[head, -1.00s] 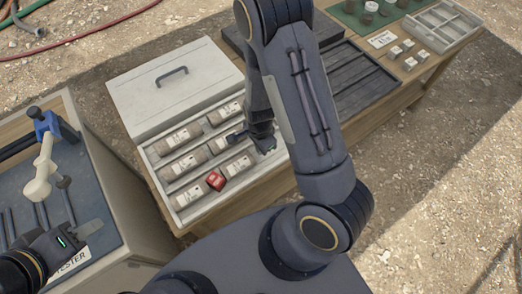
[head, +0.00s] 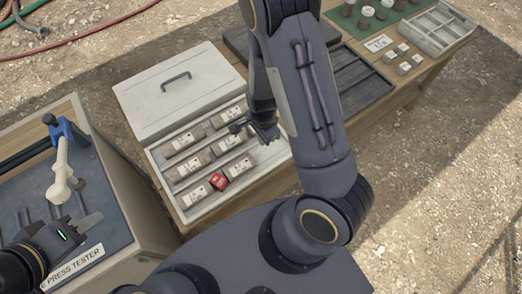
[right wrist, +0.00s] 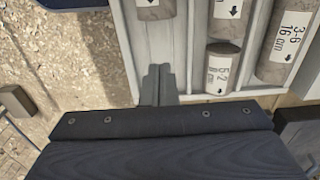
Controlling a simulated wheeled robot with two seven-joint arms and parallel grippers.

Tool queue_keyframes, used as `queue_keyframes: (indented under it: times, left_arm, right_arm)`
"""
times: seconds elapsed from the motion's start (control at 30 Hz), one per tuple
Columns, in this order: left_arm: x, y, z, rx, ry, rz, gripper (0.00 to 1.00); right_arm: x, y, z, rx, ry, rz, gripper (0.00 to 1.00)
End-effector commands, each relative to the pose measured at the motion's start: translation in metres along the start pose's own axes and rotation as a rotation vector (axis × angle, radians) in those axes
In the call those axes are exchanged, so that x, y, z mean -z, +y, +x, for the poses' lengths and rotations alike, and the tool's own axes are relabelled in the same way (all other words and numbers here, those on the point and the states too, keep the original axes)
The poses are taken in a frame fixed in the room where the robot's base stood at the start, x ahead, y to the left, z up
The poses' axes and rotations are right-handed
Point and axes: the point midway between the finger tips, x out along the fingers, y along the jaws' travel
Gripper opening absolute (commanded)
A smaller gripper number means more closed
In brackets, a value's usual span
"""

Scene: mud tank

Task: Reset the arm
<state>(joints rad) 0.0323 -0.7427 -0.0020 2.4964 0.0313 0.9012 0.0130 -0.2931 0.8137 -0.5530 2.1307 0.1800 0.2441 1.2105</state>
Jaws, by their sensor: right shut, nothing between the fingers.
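My right gripper (head: 262,133) hangs over the right part of the open core box (head: 157,173), under my dark forearm. Its fingers are together with nothing between them, as the right wrist view (right wrist: 158,84) also shows. There the fingertips appear over the box's pale rim, left of labelled cores. My left gripper (head: 80,226) is at the lower left above the press tester's dark top; its finger gap cannot be made out.
The press tester (head: 110,232) has a white lever (head: 61,170). A black tray (head: 352,92) and a divided tray (head: 436,30) lie right.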

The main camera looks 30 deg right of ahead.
Motion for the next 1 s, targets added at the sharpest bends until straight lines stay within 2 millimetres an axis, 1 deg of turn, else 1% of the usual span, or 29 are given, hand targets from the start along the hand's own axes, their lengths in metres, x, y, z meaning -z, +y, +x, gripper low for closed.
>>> queue_keyframes:
  times: [0.03, 0.1, 0.63, 0.73, 0.77, 0.87, 0.97, 1.0]
  left_arm:
    - [0.004, 0.003, -0.007, 0.0, 0.0, 0.0, 0.36]
    - [0.005, 0.005, -0.01, 0.0, 0.0, 0.0, 0.36]
    - [0.005, 0.004, -0.009, 0.0, 0.0, 0.0, 0.36]
    - [0.004, 0.004, -0.009, 0.0, 0.0, 0.0, 0.36]
    - [0.004, 0.004, -0.009, 0.0, 0.0, 0.0, 0.36]
    - [0.003, 0.003, -0.007, 0.0, 0.0, 0.0, 0.36]
    - [0.002, 0.002, -0.004, 0.0, 0.0, 0.0, 0.36]
    - [0.001, 0.001, -0.002, 0.0, 0.0, 0.0, 0.36]
  right_arm:
    - [0.0, 0.0, -0.01, 0.0, 0.0, 0.0, 0.0]
    - [0.0, 0.0, -0.014, 0.0, 0.0, 0.0, 0.0]
    - [0.0, 0.0, -0.013, 0.0, 0.0, 0.0, 0.0]
    - [-0.001, -0.001, -0.016, 0.005, -0.009, -0.005, 0.0]
    - [-0.002, -0.001, -0.019, 0.009, -0.017, -0.012, 0.0]
    - [-0.008, -0.002, -0.036, 0.038, -0.067, -0.057, 0.0]
    - [-0.017, -0.003, -0.066, 0.095, -0.14, -0.149, 0.0]
    - [-0.021, -0.001, -0.081, 0.125, -0.168, -0.198, 0.0]
